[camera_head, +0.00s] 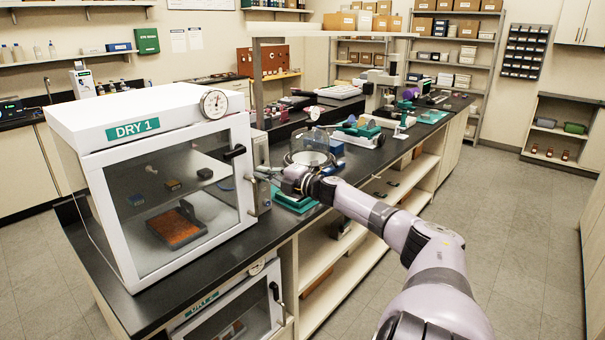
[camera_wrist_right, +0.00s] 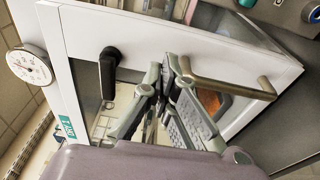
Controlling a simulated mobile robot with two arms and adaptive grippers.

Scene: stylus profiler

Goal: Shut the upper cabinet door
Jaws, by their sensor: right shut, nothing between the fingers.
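The upper cabinet (camera_head: 150,118), labelled DRY 1, stands on the dark bench at the left. Its white-framed glass door (camera_head: 100,225) faces me, with a black latch (camera_head: 234,152) at the upper right. The wrist view shows the white door frame (camera_wrist_right: 75,40), the black latch (camera_wrist_right: 108,68) and a metal bar handle (camera_wrist_right: 232,88). I cannot tell whether the door sits flush. My right gripper (camera_head: 258,177) is at the door's right edge. In the wrist view its shut, empty fingers (camera_wrist_right: 172,66) are beside the bar's end; contact is unclear. My left gripper is not in view.
A lower cabinet (camera_head: 182,330) with its own black handle (camera_head: 274,290) is under the bench. A dial gauge (camera_head: 214,104) sits on the upper cabinet's top corner. Instruments and a teal mat (camera_head: 292,203) lie right of the cabinet. The floor (camera_head: 500,210) at right is clear.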

